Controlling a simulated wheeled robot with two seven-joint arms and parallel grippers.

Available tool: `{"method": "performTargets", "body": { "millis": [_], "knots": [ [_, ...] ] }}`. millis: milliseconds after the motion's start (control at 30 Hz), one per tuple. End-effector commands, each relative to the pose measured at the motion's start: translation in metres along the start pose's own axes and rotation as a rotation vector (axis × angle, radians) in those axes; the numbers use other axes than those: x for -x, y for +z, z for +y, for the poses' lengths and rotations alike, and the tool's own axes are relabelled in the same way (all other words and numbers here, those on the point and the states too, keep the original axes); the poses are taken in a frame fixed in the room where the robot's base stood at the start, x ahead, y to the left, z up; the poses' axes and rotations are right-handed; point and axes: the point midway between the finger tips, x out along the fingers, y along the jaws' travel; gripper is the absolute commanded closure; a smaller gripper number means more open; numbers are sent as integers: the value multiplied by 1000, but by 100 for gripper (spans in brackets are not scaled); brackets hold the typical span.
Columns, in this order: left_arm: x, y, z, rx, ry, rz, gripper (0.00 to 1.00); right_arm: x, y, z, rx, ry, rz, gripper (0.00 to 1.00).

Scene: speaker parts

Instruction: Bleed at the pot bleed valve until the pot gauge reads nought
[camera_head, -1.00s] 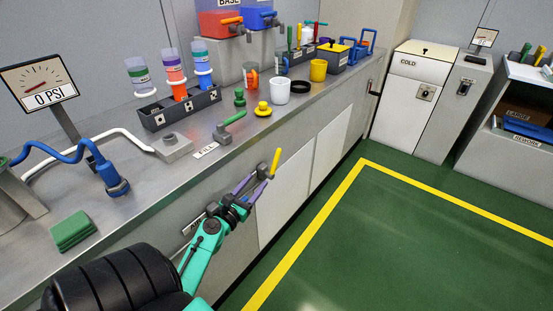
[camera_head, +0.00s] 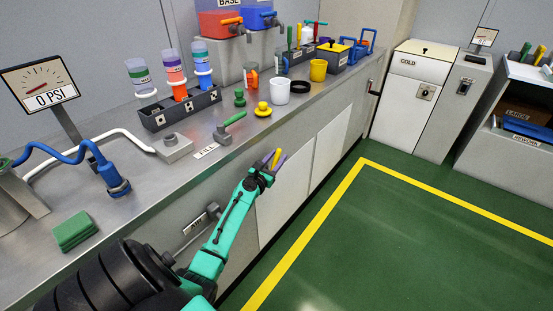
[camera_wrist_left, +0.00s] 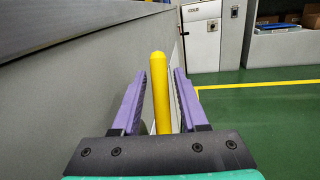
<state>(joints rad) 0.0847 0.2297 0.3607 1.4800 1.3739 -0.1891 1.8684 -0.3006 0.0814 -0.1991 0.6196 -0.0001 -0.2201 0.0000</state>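A gauge (camera_head: 40,86) on a post at the left of the bench has a red needle and reads "0 PSI". A grey metal vessel (camera_head: 20,197), perhaps the pot, is cut off at the left edge. A yellow handle (camera_head: 276,158) stands out in front of the bench; its base and label are hidden, so I cannot tell whether it is the bleed valve. My left gripper (camera_head: 269,167) is around it. In the left wrist view the yellow handle (camera_wrist_left: 160,92) lies between the purple fingers (camera_wrist_left: 158,95), with narrow gaps on both sides. My right gripper is out of view.
The bench front (camera_head: 285,200) runs close beside my left arm. An "AIR" label (camera_head: 193,220) and a grey rod (camera_head: 193,237) are low on it. A blue hose (camera_head: 65,155) and green pads (camera_head: 75,229) are on the bench. The green floor (camera_head: 400,240) is clear.

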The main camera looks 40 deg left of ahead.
Motion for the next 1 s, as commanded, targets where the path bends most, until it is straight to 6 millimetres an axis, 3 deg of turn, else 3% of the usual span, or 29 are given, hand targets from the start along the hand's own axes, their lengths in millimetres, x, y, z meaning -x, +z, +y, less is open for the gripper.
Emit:
{"method": "performTargets", "body": {
  "millis": [33, 100, 1000],
  "knots": [
    [0, 0, 0, 0, 0, 0, 81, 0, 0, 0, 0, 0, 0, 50],
    [0, 0, 0, 0, 0, 0, 100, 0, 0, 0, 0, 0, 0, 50],
    [0, 0, 0, 0, 0, 1, 100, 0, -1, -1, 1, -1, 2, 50]
  ]
}}
